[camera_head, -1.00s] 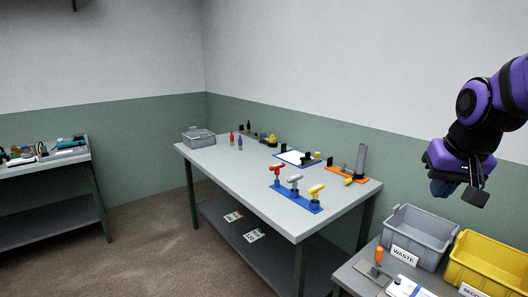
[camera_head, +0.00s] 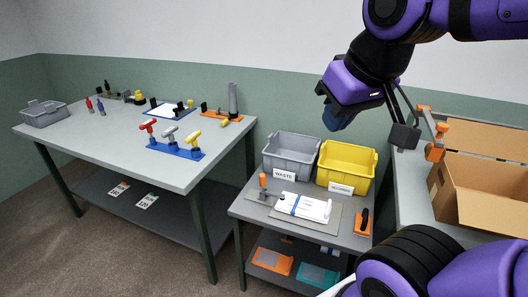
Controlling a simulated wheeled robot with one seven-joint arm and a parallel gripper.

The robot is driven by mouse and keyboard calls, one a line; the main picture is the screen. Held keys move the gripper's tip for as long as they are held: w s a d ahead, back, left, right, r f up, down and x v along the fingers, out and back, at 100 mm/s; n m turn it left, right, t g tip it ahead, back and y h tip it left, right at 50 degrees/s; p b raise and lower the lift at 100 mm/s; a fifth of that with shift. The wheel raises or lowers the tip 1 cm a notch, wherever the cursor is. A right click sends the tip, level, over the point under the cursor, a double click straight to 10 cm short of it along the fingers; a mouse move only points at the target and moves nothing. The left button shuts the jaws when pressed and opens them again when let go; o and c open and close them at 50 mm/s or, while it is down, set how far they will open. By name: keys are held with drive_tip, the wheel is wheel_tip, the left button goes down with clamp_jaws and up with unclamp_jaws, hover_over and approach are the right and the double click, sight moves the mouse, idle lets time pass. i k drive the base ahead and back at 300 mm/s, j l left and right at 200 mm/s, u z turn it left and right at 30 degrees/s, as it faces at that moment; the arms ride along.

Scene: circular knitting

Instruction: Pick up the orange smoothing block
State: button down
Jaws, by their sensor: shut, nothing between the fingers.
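An orange block with a black handle (camera_head: 362,222), which looks like the smoothing block, lies on the right front part of the small grey table. My gripper (camera_head: 338,120) hangs from my purple and black arm, above and behind the small table, in front of the green wall. It is shut and empty, well apart from the block. Its fingers are small and dark in this view.
A grey WASTE bin (camera_head: 290,154) and a yellow bin (camera_head: 346,166) stand at the small table's back. An open cardboard box (camera_head: 480,190) is right. A long workbench (camera_head: 120,150) is left.

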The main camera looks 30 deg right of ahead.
sight(364, 220)
drive_tip(key=z, duration=1.3)
